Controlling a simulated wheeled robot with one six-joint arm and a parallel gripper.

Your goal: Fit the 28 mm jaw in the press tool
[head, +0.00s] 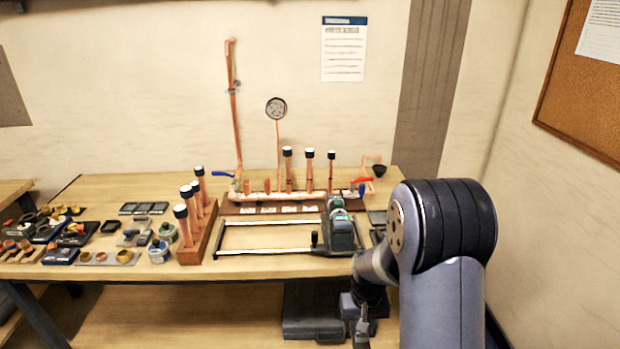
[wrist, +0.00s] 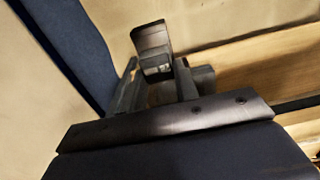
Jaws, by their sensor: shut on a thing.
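My gripper (head: 362,328) hangs low in front of the bench's front edge in the head view. In the wrist view its two fingers (wrist: 154,80) are closed on a dark grey metal piece with a curved upper end, which looks like the jaw (wrist: 152,40). Its size marking cannot be read. The press tool appears to be the dark and green unit (head: 341,230) at the right end of a rail frame on the bench. My gripper is below and apart from it. Its jaw seat cannot be made out.
The copper manifold (head: 290,196) stands at the bench's back, with upright pipes and a gauge (head: 276,108). A wooden rack (head: 198,235) holds black-capped tubes. Small parts and trays crowd the left. A dark case (head: 312,312) sits on the lower shelf. A wall (head: 560,230) bounds the right.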

